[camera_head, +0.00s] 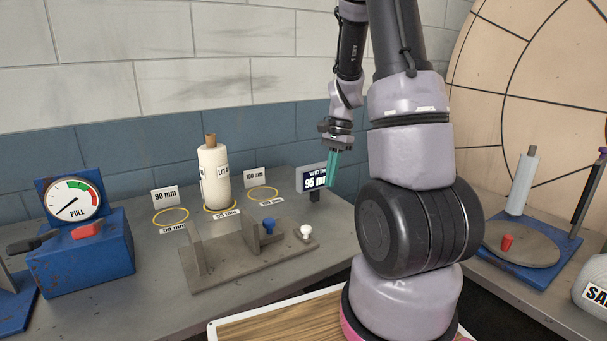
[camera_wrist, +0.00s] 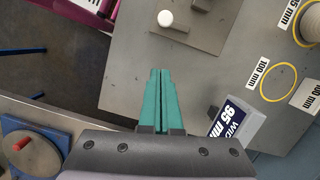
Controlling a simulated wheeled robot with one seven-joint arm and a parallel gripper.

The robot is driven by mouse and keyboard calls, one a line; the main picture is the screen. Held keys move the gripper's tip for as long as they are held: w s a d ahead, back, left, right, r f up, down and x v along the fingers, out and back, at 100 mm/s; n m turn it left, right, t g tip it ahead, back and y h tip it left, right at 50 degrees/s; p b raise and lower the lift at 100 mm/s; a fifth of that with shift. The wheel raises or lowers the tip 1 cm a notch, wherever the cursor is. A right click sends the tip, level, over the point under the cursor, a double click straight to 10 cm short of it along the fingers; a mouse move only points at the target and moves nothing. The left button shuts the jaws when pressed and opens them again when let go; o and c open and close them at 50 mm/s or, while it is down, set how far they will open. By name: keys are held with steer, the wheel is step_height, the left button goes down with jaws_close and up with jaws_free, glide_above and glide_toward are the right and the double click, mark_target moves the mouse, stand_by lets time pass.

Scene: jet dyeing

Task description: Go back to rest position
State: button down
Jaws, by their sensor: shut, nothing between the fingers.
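My gripper (camera_head: 332,165) has teal fingers and hangs above the back of the grey bench, just in front of the display reading "95 mm" (camera_head: 314,181). In the wrist view the two teal fingers (camera_wrist: 160,75) lie together, shut and empty, pointing over the bench. The display also shows in the wrist view (camera_wrist: 236,121), right of the fingers. My arm hides part of the bench and the back wall.
A white roll (camera_head: 214,177) stands in the middle yellow ring. The rings marked 90 mm (camera_head: 171,217) and 100 mm (camera_head: 263,193) are empty. A grey fixture (camera_head: 245,262) with blue and white knobs sits in front. A blue gauge box (camera_head: 85,262) is left; a round plate (camera_head: 521,245) is right.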

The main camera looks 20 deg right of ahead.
steer(key=s+a+r+n+t, duration=0.2)
steer(key=s+a+r+n, duration=0.1)
steer(key=r, duration=0.5)
steer(key=s+a+r+n+t, duration=0.3)
steer(key=s+a+r, duration=0.1)
steer(key=s+r, duration=0.3)
steer(key=s+a+r+n+t, duration=0.3)
steer(key=s+a+r, duration=0.1)
steer(key=r, duration=0.5)
steer(key=shift+s+a, duration=0.35)
steer(key=shift+s, duration=0.05)
